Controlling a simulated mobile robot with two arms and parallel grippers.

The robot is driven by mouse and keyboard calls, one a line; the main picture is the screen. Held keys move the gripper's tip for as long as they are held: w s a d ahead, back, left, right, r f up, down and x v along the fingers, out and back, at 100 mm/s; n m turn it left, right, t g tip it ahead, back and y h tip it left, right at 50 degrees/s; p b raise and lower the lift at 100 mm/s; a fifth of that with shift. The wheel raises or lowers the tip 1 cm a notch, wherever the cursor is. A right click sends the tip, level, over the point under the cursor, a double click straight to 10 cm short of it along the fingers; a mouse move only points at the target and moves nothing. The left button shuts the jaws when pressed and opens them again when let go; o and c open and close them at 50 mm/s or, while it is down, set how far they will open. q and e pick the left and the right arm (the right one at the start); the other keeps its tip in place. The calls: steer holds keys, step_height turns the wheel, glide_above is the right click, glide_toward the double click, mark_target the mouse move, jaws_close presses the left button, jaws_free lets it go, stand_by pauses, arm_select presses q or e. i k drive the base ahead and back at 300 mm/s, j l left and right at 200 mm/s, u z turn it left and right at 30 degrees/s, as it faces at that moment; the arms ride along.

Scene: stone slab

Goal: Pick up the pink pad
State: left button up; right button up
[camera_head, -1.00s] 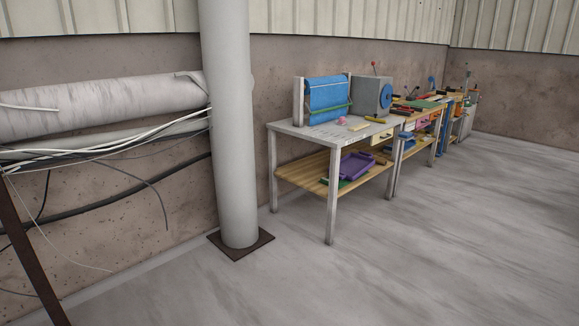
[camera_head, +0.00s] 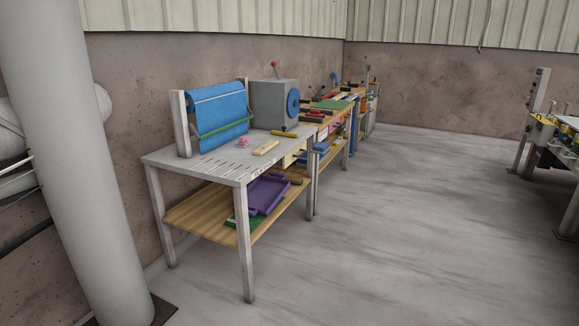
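A small pink thing (camera_head: 243,141) lies on top of the grey table (camera_head: 190,163), in front of the blue roll; it may be the pink pad, but it is too small to tell its shape. Another pink patch (camera_head: 323,133) shows at the front of the wooden bench farther back, too small to make out. Neither of my grippers is in view.
A blue roll in a frame (camera_head: 219,108), a grey machine with a blue disc (camera_head: 272,104) and a cream block (camera_head: 266,148) stand on the table. A purple tray (camera_head: 265,194) lies on its lower shelf. A pillar (camera_head: 70,150) stands left. The floor (camera_head: 400,240) is clear.

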mark_target(244, 142)
steer(key=i+u, duration=0.15)
steer(key=i, duration=1.5)
